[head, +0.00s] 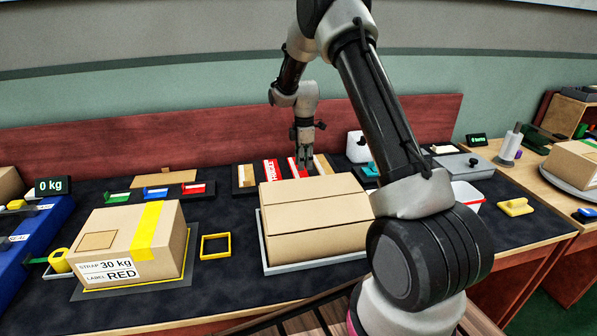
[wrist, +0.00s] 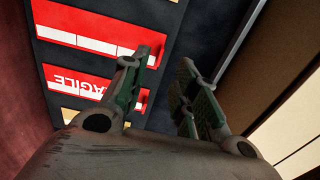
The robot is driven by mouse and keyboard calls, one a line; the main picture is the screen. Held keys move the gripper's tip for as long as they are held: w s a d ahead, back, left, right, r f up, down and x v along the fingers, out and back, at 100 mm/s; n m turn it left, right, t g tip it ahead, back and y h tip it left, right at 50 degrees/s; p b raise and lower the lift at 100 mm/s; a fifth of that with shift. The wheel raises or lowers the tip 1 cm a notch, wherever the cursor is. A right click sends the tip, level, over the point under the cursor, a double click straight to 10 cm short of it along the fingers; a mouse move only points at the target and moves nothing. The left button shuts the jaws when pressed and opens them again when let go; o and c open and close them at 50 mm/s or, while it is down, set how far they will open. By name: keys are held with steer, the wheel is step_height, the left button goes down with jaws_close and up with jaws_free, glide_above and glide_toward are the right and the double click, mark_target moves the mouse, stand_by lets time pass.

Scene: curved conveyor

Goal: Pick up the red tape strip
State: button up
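Two red strips with white panels lie in a dark holder behind the large carton. In the head view, one (head: 271,170) is to the left and the other (head: 293,168) is beneath my gripper (head: 305,160). In the wrist view, the upper strip (wrist: 90,27) and the lower strip (wrist: 75,82), marked FRAGILE, lie left of my gripper (wrist: 167,62). I cannot tell which one is the task's tape strip. My gripper is open and empty, pointing down. Its left finger covers part of the strips' right ends.
A large closed carton (head: 315,213) stands just in front of the holder. A taped carton (head: 128,243) is at the left, with a rack (head: 160,191) of green, blue and red pieces behind it. A red back panel (head: 130,142) rises behind the table.

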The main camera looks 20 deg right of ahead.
mark_target(304, 174)
step_height(304, 174, down, 6)
jaws_close()
stand_by(0.3)
